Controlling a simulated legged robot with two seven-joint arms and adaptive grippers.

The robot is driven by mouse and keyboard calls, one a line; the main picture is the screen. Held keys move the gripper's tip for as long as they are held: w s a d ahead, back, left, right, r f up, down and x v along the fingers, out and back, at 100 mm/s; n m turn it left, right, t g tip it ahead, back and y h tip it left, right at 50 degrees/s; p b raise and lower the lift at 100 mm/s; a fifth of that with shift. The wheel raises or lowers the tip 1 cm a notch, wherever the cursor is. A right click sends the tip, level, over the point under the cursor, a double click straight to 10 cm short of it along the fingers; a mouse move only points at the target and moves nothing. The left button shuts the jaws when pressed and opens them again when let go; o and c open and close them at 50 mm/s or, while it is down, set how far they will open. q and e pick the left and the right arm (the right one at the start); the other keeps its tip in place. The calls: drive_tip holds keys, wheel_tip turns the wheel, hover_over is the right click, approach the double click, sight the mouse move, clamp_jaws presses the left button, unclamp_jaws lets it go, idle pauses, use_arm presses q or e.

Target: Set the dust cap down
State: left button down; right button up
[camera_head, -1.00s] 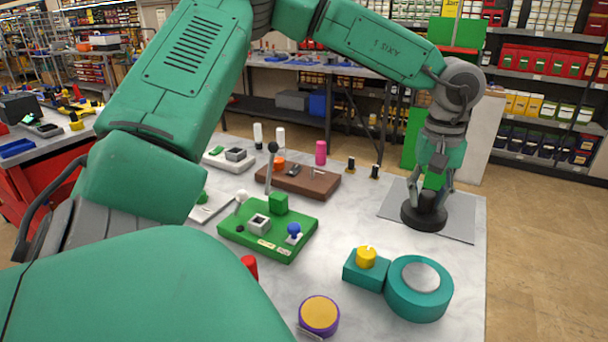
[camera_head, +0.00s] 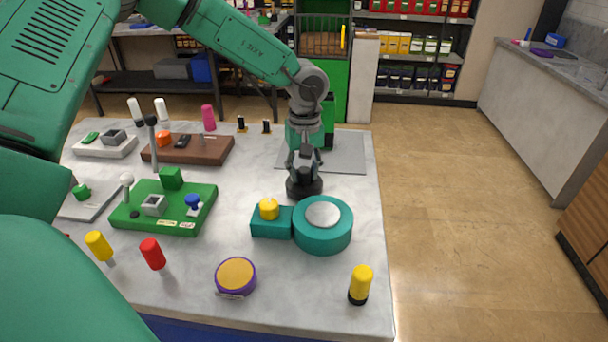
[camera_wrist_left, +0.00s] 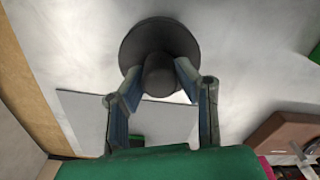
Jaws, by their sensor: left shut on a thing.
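My left gripper (camera_head: 304,166) is shut on the knob of the dust cap (camera_head: 304,188), a dark round disc. In the left wrist view the two fingers (camera_wrist_left: 160,85) press on both sides of the knob of the cap (camera_wrist_left: 158,40). The cap is level, at the near edge of a grey mat (camera_head: 345,158) and behind the teal pump (camera_head: 322,238). I cannot tell whether it touches the table. The pump has a pale round top and a teal block with a yellow knob (camera_head: 268,209) at its left. My right gripper is not in view.
A green board (camera_head: 180,225) and a brown block (camera_head: 210,150) with fittings stand left on the marble table (camera_head: 310,295).

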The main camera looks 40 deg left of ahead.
sight(304, 169)
use_arm(q)
drive_tip(key=shift+w+a+f, duration=0.1)
drive_tip(key=shift+a+f, duration=0.05)
drive_tip(key=shift+f, duration=0.35)
drive_tip(key=c, duration=1.2)
unclamp_jaws()
drive_tip(key=shift+d, duration=0.2)
drive_tip(key=shift+r, duration=0.1)
wheel_tip(304, 169, up, 12)
drive_tip(key=p, duration=0.1)
